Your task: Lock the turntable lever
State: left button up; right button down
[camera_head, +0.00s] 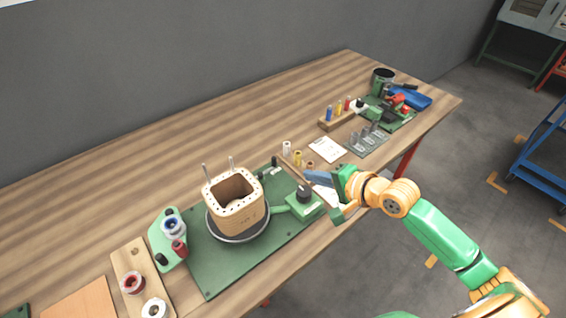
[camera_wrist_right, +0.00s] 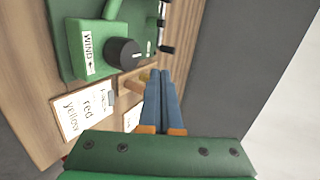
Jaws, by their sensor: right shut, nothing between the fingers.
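The turntable (camera_head: 240,236) is a dark round disc on a green base plate (camera_head: 208,270). It bears an upright wooden former (camera_head: 236,208) with a square opening. At the plate's right is a green block with a black knob (camera_head: 304,194). The wrist view shows this knob (camera_wrist_right: 124,53) beside a label reading "WIND" with an arrow. Small black-ended parts (camera_head: 262,176) stand at the plate's back edge; I cannot tell which part is the lever. My right gripper (camera_head: 312,175), with blue fingers (camera_wrist_right: 163,78), is shut and empty, just right of the knob block, apart from it. My left gripper is out of view.
A cluttered green board (camera_head: 372,112) is at the far right. The table's back left is clear.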

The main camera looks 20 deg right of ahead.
send_near(275, 161)
jog(key=f, duration=0.1)
jog(key=w+f, duration=0.1)
jog(key=f, duration=0.1)
jog(key=shift+w+a+f+b, duration=0.15)
jog(key=shift+w+f+b, duration=0.15)
jog(key=shift+w+f, duration=0.05)
jog(key=shift+w+a+r, duration=0.1)
jog(key=shift+w+a, duration=0.2)
jog(key=shift+w, duration=0.3)
jog(key=shift+w+a, duration=0.3)
jog(key=shift+w, duration=0.25)
jog(key=shift+w+a, duration=0.3)
jog(key=shift+w, duration=0.25)
jog(key=shift+w+d, duration=0.15)
jog(key=shift+w, duration=1.65)
